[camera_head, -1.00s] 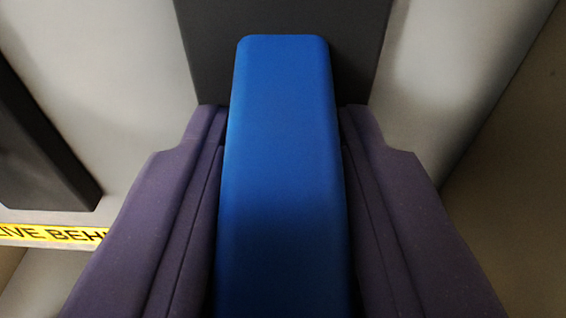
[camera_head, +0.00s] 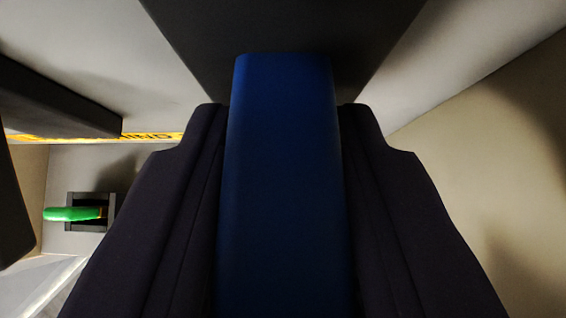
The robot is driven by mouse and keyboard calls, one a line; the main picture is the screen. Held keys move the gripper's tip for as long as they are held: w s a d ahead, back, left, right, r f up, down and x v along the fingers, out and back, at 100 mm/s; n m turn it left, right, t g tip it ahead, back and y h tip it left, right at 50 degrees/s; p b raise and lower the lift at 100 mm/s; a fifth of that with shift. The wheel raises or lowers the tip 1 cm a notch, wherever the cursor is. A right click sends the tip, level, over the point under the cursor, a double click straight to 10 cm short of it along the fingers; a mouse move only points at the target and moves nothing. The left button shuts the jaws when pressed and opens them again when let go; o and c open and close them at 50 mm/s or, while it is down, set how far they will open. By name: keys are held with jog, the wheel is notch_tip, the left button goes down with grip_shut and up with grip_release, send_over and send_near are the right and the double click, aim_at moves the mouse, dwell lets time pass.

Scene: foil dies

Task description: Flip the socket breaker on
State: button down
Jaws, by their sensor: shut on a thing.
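A blue lever (camera_head: 282,200), long with a rounded end, fills the middle of the view. It stands out from a dark grey block (camera_head: 285,28) at the top. My gripper (camera_head: 283,110) is shut on the blue lever, with one dark purple finger along each side of it. The lever's near part runs out of the bottom of the frame. No marking on the lever or block tells which breaker it is, and the far side of the lever is hidden.
A small green lever (camera_head: 72,213) sits in a dark square frame (camera_head: 90,198) at the lower left. A yellow lettered strip (camera_head: 150,136) lies above it. Another dark block (camera_head: 60,95) stands at the left. The pale wall on the right is clear.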

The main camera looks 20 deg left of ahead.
dwell(0.4)
jog(key=c, duration=1)
grip_release()
jog(key=shift+o, duration=0.2)
jog(key=shift+r, duration=0.1)
jog(key=shift+s+d+r, duration=0.1)
jog(key=shift+s+r, duration=0.2)
jog(key=v, duration=0.3)
jog(key=shift+s+r, duration=0.1)
jog(key=shift+r, duration=0.05)
jog(key=s+d, duration=0.3)
jog(key=s, duration=0.9)
jog(key=shift+d+b, duration=0.25)
jog(key=shift+b, duration=0.1)
